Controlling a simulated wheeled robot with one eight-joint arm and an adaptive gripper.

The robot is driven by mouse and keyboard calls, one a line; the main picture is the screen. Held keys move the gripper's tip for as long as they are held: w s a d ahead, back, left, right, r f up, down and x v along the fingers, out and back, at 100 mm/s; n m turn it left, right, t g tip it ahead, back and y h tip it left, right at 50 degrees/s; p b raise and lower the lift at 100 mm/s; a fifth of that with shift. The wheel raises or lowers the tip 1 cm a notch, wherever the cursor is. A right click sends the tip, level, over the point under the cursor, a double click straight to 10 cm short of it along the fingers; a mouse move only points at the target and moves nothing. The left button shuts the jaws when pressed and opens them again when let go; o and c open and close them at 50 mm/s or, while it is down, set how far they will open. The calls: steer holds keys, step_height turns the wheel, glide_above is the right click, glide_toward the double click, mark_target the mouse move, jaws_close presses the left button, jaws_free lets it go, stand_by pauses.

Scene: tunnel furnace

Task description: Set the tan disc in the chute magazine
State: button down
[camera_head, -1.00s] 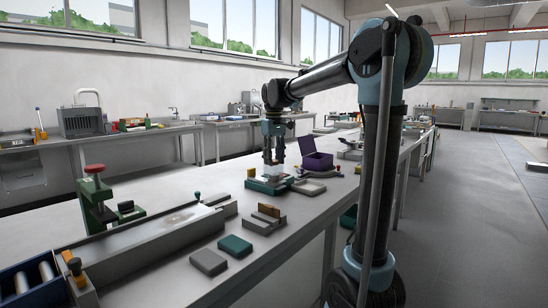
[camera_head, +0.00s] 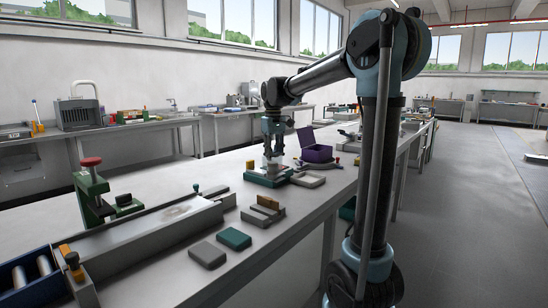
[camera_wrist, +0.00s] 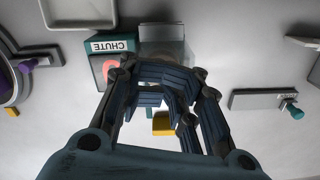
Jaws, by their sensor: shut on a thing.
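My gripper (camera_head: 273,153) points straight down over the chute magazine and is shut on the tan disc, which the fingers hide almost wholly. In the wrist view, the fingers (camera_wrist: 160,100) cover the middle of the picture. The chute magazine has a teal base (camera_head: 258,180) and a clear, pale upright part between or just under the fingertips. In the wrist view its base carries a "CHUTE" label (camera_wrist: 112,46) and a reddish round mark beside a grey block. I cannot tell whether the disc touches the magazine.
A grey tray (camera_head: 308,180) and an open purple box (camera_head: 317,152) stand right of the magazine. Grey and teal slabs (camera_head: 234,238), a long metal channel and a green press (camera_head: 92,190) lie nearer.

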steer(key=shift+a, duration=0.15)
steer(key=shift+s+r, duration=0.15)
steer(key=shift+r, duration=0.35)
steer(key=shift+r, duration=0.35)
steer(key=c, duration=1.1)
jaws_free()
steer(key=o, duration=0.4)
steer(key=shift+c, duration=0.2)
